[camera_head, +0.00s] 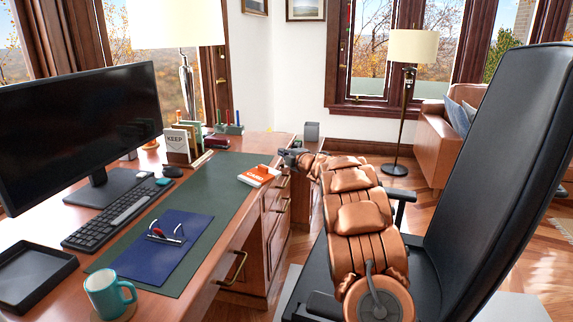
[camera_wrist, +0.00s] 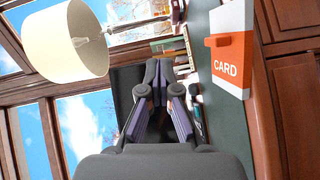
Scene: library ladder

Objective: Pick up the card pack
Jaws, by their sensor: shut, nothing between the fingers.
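The card pack (camera_head: 258,175) is an orange and white box lying near the right edge of the desk, partly on the green desk mat. In the wrist view the card pack (camera_wrist: 231,62) shows upper right, with "CARD" on its orange face and a small orange tab on its side. My gripper (camera_head: 284,153) is just beyond and right of the pack at the desk's edge, apart from it. In the wrist view my gripper (camera_wrist: 159,70) has its fingertips together, with nothing between them, and the pack lies to their right.
The desk holds a monitor (camera_head: 80,125), a keyboard (camera_head: 117,214), a blue folder (camera_head: 163,245), a teal mug (camera_head: 107,293) and a black tray (camera_head: 32,277). A card holder marked "KEEP" (camera_head: 177,143) stands left of the pack. A black chair (camera_head: 495,165) stands at right.

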